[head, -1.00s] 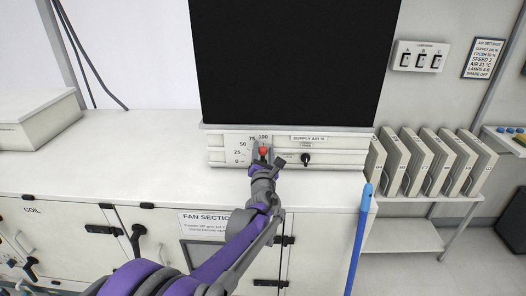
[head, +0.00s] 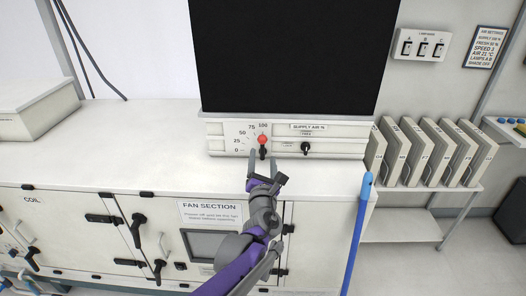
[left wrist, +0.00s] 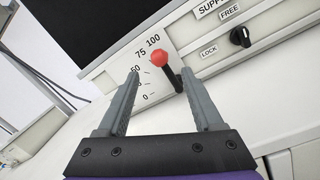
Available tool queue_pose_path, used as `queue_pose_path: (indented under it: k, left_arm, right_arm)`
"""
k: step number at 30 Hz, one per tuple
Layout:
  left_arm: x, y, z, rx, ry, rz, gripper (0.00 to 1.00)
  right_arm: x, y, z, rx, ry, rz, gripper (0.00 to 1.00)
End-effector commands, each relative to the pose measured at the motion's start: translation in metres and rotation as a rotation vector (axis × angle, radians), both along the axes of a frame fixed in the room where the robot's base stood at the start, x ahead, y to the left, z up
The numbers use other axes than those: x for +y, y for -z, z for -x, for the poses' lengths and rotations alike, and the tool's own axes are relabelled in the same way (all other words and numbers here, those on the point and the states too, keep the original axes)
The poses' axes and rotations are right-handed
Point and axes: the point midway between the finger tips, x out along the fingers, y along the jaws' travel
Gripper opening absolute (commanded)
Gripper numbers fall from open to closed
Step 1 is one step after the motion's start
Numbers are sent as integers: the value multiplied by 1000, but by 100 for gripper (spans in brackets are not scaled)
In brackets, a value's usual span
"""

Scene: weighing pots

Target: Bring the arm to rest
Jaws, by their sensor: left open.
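My left arm comes in from below in the head view, purple and grey. Its gripper (head: 264,163) is open and empty, just in front of and below the red-knobbed lever (head: 262,140) on the supply air panel. In the left wrist view the two grey fingers (left wrist: 166,98) stand apart with nothing between their tips. The red knob (left wrist: 160,58) on its black stem shows beyond them, apart from both fingers, beside a scale marked 0 to 100. My right gripper is in neither view.
The supply air panel (head: 330,148) has a black lock knob (head: 306,148) right of the lever. A blue pole (head: 357,235) stands at the right. Several filter binders (head: 430,152) stand on a shelf behind it.

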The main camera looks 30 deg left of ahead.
Motion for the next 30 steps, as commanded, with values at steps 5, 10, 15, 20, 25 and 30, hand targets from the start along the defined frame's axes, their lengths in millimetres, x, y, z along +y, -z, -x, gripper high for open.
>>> queue_pose_path:
  k: [5, 10, 15, 20, 25, 30]
  left_arm:
    - [-5, 1, 8, 1, 0, -1, 68]
    - [-5, 1, 8, 1, 0, -1, 68]
    - [-5, 1, 7, 1, 0, -1, 68]
    - [-4, 0, 8, -4, -1, 9, 68]
    - [0, -2, 26, -82, -35, 210, 68]
    - [7, 6, 68, -268, -139, 674, 68]
  right_arm:
    - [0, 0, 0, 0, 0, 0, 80]
    - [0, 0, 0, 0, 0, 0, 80]
    - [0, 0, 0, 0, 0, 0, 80]
    - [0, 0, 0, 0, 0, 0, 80]
    - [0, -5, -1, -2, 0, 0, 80]
    - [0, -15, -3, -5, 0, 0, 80]
